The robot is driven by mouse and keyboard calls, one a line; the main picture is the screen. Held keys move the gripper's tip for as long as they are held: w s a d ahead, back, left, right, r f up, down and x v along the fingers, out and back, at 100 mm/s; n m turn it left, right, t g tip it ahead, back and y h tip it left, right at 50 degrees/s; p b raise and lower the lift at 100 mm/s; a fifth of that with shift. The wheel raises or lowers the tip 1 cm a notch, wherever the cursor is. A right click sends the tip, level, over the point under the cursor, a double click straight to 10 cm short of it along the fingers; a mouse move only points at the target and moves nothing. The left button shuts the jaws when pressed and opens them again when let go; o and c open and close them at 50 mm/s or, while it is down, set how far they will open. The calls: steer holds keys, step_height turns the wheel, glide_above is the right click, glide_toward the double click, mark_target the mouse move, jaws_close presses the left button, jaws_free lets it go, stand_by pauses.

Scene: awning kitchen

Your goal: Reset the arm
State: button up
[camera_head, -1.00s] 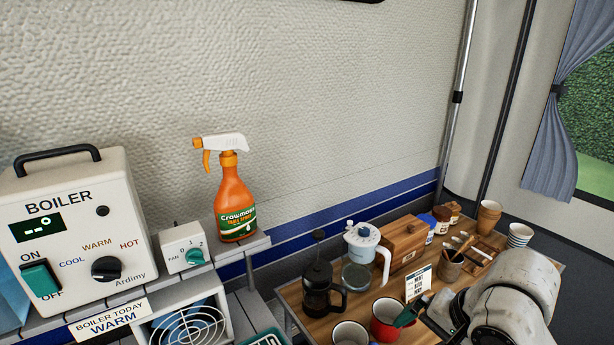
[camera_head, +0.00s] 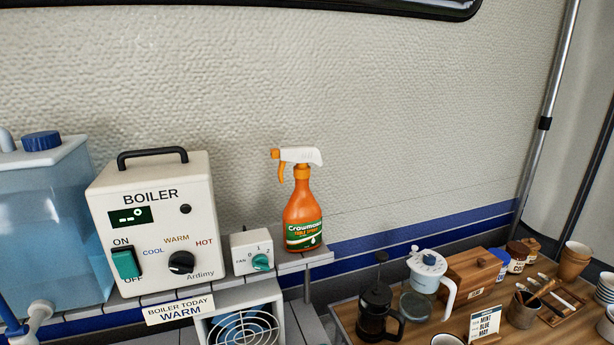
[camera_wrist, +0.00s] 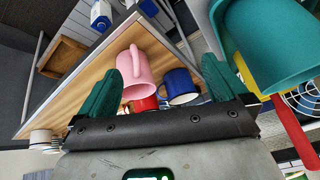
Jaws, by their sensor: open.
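My gripper (camera_wrist: 170,88) shows in the wrist view with its two green fingers spread wide apart and nothing held between them. Beyond the fingers, a pink mug (camera_wrist: 141,65) and a blue mug (camera_wrist: 180,86) stand on the wooden table (camera_wrist: 75,95), with a red mug (camera_wrist: 146,103) partly hidden behind the gripper's dark bar. I cannot tell how far the fingers are from the mugs. My arm and gripper are out of sight in the head view.
In the head view a boiler (camera_head: 152,225), a fan switch (camera_head: 251,251) and an orange spray bottle (camera_head: 303,212) stand on the shelf. A french press (camera_head: 377,312), kettle (camera_head: 428,270) and wooden box (camera_head: 474,282) stand on the table. A large teal object (camera_wrist: 270,40) fills the wrist view's upper right.

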steer(key=s+d+f+g, duration=0.2)
steer(key=s+f, duration=0.1)
steer(key=s, duration=0.3)
steer(key=s+d+f+n+g+h, duration=0.1)
steer(key=s+d+f+g, duration=0.1)
steer(key=s+f, duration=0.2)
steer(key=s, duration=0.2)
steer(key=shift+s+f, duration=0.15)
steer(key=shift+s, duration=0.15)
